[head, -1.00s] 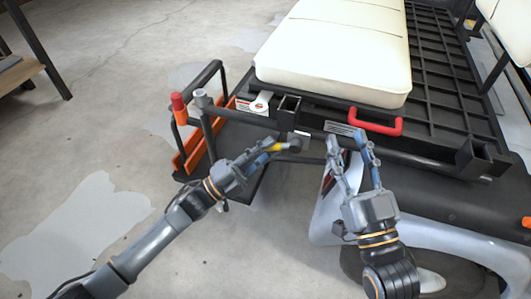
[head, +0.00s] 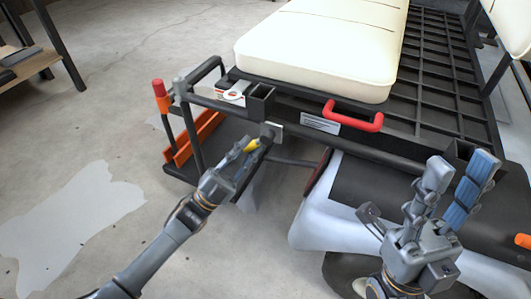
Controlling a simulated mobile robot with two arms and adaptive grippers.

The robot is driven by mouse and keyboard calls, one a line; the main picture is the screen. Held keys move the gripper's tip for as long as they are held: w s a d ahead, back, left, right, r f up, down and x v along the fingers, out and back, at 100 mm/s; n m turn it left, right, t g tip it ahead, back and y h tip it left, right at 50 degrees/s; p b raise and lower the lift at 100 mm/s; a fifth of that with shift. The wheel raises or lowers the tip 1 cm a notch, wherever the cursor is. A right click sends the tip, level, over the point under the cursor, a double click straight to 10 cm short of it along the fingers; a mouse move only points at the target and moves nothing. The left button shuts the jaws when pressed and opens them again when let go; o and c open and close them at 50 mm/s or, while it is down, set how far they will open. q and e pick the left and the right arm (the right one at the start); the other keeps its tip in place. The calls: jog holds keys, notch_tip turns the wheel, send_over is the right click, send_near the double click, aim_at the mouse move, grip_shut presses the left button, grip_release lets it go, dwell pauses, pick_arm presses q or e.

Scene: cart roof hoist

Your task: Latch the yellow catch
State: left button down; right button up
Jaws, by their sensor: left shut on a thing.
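The yellow catch (head: 252,145) shows as a short yellow lever with a dark round end, under the front rail of the cart's seat frame. My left gripper (head: 243,156) is shut on the catch; its fingers hide the lower part of the lever. Whether the catch is latched cannot be told. My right gripper (head: 455,186) is open and empty in front of the cart's right corner, well apart from the catch.
A red handle (head: 352,117) sticks out from the frame below the cream seat cushion (head: 322,45). A post with a red cap (head: 158,89) and an orange-edged footrest stand left of the catch.

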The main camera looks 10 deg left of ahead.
pick_arm(q)
jog(key=shift+s+d+f+n+t+y+b, duration=0.1)
jog(key=shift+s+d+f+n+t+y, duration=0.45)
jog(key=shift+n+t+y, duration=1.8)
jog(key=shift+d+f+n+t+y+b, duration=0.15)
jog(key=shift+d+n+t+y, duration=0.9)
jog(key=shift+n+y, duration=2.6)
jog(key=shift+s+d+f+n+t+y+b, duration=0.2)
jog(key=shift+d+n+t+y, duration=0.6)
jog(key=shift+n+t+y, duration=2.15)
jog(key=n+g+h, duration=0.1)
jog(key=n+g, duration=0.1)
jog(key=shift+n+g, duration=0.25)
jog(key=shift+n, duration=0.1)
jog(key=c, duration=1.2)
grip_release()
jog(key=v, duration=1.2)
